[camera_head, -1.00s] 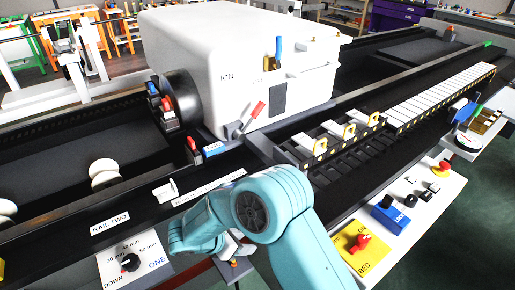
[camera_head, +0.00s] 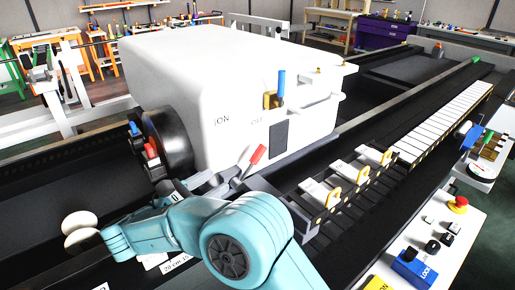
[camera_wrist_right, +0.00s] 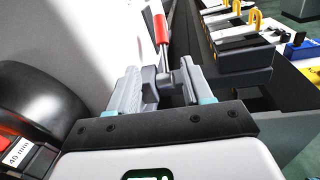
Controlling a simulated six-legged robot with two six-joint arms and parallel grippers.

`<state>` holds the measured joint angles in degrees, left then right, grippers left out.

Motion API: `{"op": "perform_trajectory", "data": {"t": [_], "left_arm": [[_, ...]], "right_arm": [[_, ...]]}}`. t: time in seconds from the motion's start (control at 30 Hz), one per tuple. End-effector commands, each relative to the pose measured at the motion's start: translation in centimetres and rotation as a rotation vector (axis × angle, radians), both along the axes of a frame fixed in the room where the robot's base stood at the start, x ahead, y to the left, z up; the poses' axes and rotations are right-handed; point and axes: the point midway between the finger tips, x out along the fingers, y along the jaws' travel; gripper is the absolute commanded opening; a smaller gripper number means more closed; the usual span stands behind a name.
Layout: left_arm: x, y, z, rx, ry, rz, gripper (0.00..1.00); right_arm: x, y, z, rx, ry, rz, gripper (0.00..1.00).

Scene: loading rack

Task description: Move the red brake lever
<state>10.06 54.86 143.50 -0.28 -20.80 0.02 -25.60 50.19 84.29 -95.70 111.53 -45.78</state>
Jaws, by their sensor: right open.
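The red brake lever (camera_head: 258,154) stands tilted at the front lower edge of the white machine body, red grip at its upper end, on a thin metal shaft. It also shows in the right wrist view (camera_wrist_right: 161,28), straight ahead of the jaws. My right gripper (camera_head: 203,185) is just left of the lever's lower part in the head view. In the wrist view its jaws (camera_wrist_right: 165,85) are open. The shaft's lower end shows between them, with the red grip beyond the fingertips. I cannot tell whether they touch it. My left gripper is not in view.
The white machine body (camera_head: 215,85) rises behind the lever. A black wheel (camera_head: 170,140) with red and blue knobs sits at its left end. Black blocks with yellow loops (camera_head: 335,173) lie to the right. A control panel (camera_head: 445,225) is at the lower right.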

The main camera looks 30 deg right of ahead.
Motion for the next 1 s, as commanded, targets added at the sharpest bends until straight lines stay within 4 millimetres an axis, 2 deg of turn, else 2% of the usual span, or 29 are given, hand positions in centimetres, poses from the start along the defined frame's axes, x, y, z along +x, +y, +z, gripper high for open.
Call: {"op": "perform_trajectory", "data": {"t": [0.13,0.23,0.7,0.83,1.0], "left_arm": [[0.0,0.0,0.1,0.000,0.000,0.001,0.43],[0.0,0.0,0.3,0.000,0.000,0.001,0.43],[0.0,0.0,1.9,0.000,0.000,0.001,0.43],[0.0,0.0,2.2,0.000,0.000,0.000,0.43],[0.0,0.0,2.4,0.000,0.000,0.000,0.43]], "right_arm": [[-0.4,-0.3,0.7,-0.013,-0.010,-0.005,0.50],[-0.3,-1.6,0.7,-0.012,-0.010,-0.006,0.50],[1.8,-12.3,0.6,-0.010,-0.008,-0.008,0.50],[2.4,-14.4,0.6,-0.010,-0.008,-0.007,0.50],[2.8,-15.8,0.5,-0.010,-0.008,-0.005,0.50]]}}
